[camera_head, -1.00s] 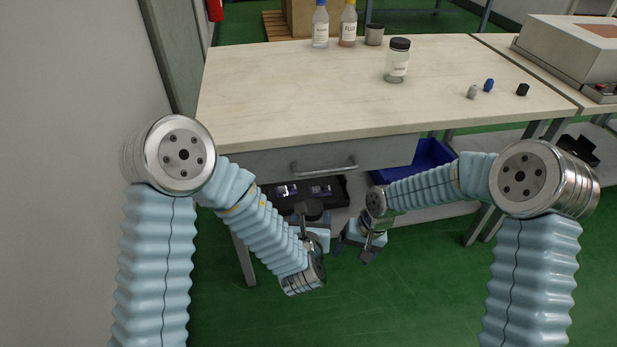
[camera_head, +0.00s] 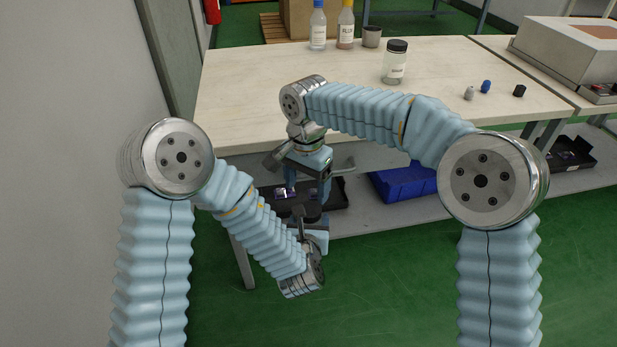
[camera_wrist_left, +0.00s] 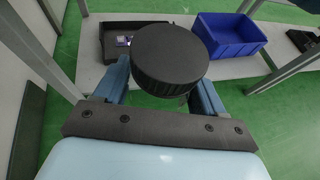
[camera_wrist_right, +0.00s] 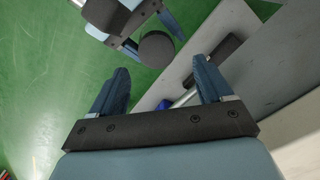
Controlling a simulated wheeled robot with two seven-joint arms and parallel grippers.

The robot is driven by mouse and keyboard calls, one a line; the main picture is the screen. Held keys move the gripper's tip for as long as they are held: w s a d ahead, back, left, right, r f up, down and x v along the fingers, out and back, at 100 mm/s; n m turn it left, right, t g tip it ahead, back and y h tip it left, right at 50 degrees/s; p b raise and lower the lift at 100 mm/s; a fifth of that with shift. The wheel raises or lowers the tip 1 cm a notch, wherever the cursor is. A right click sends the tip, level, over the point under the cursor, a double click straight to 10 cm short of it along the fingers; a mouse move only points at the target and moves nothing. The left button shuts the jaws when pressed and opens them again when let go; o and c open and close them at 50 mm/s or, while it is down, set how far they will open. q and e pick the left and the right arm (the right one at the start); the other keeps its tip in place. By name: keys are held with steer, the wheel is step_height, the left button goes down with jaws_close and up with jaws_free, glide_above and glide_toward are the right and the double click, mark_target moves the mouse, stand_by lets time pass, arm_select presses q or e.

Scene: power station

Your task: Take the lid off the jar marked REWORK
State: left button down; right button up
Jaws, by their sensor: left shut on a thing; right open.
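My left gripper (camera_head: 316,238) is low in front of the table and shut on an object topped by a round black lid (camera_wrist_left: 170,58). The lid hides the body below it, and no label shows. The lid also shows in the head view (camera_head: 308,207) and right wrist view (camera_wrist_right: 156,46). My right gripper (camera_head: 307,190) points down just above the lid in the head view, open and empty. Its fingers (camera_wrist_right: 160,88) are apart from the lid. Another clear jar (camera_head: 395,66) with a black lid stands upright on the table; its label is too small to read.
The table (camera_head: 250,80) carries two bottles (camera_head: 332,27), a grey cup (camera_head: 371,37) and several small knobs (camera_head: 486,87) at right. Below it are a blue bin (camera_head: 405,185) and a black tray (camera_wrist_left: 115,45). A drawer front is behind my right gripper.

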mark_target(306, 204)
step_height(306, 204, down, 6)
steer(key=shift+f, duration=0.2)
steer(key=shift+c, duration=0.4)
steer(key=c, duration=1)
steer(key=n, duration=0.5)
steer(key=shift+r, duration=0.1)
steer(key=n, duration=0.8)
steer(key=shift+s+a+n, duration=0.1)
steer(key=shift+n, duration=0.2)
